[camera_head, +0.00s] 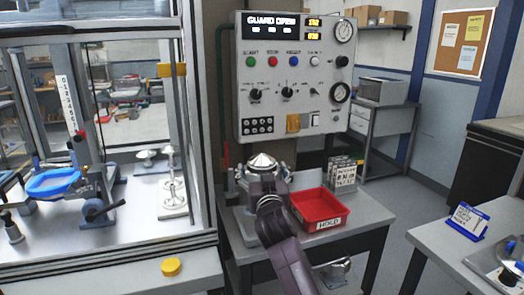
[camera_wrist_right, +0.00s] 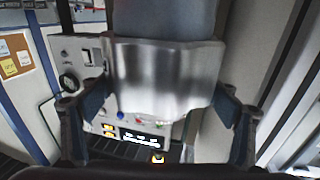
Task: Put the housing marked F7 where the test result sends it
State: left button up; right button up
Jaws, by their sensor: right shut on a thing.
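My right gripper (camera_head: 267,192) is at the middle of the head view, above the bench beside the red tray. It is shut on a silver metal housing (camera_head: 262,162) with a conical top. In the right wrist view, the gripper's fingers (camera_wrist_right: 160,105) press on both sides of the housing's shiny round body (camera_wrist_right: 165,75). No F7 mark is readable on it. The panel display (camera_head: 272,20) reads GUARD OPEN. The red tray (camera_head: 318,208), labelled HOLD, stands empty to the right of the gripper. My left gripper is not in view.
A small rack of labelled items (camera_head: 342,174) stands behind the tray. A blue sign holder (camera_head: 467,221) stands on the right table.

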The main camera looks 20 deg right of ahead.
jog(key=shift+f, duration=3.9)
jog(key=o, duration=2.1)
jog(key=shift+s+f, duration=0.1)
jog(key=shift+f, duration=0.15)
jog(key=s, duration=0.4)
jog(key=s+a+b, duration=0.1)
jog(key=s, duration=0.3)
jog(key=s+a, duration=0.1)
jog(key=s, duration=0.2)
jog(key=shift+s+a+f+b, duration=0.2)
jog(key=shift+s+b, duration=0.1)
jog(key=shift+s, duration=0.1)
